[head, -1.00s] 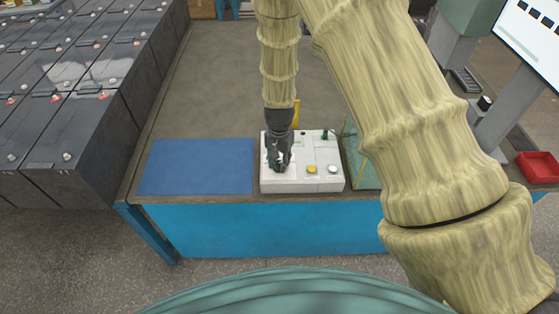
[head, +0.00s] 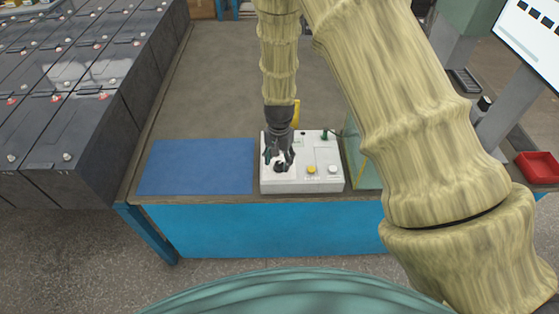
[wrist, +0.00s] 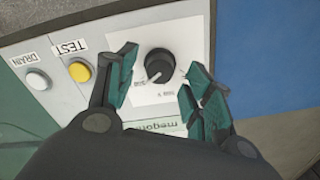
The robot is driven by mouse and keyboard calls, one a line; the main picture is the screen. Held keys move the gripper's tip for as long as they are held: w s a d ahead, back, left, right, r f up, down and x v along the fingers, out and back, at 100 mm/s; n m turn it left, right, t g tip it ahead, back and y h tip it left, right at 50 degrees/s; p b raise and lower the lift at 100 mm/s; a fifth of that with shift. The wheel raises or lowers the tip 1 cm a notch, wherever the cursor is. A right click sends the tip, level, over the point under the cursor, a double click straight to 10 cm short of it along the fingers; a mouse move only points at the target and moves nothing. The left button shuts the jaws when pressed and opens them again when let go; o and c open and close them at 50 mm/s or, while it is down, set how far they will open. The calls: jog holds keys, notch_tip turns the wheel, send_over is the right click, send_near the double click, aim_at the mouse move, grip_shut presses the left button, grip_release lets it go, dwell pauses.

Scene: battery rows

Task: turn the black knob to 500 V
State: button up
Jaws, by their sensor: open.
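The black knob (wrist: 160,64) sits on a white dial plate (wrist: 148,98) on the pale tester box. In the wrist view its white pointer line aims at the lower left, toward small print that I cannot read. My gripper (wrist: 158,82) is open, with its green-padded fingers on either side of the knob and gaps between them and it. In the head view the gripper (head: 279,164) is over the left part of the tester box (head: 318,186), with the dark knob (head: 280,167) showing between the fingers.
On the box, a yellow TEST button (wrist: 79,70) and a white DRAIN button (wrist: 38,79) lie beside the dial. A blue mat (head: 200,167) lies left of the box. Black batteries (head: 62,150) stand further left. A red tray (head: 539,167) is at the far right.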

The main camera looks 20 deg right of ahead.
aim_at(279, 163)
notch_tip(279, 163, up, 11)
dwell(0.5)
dwell(0.4)
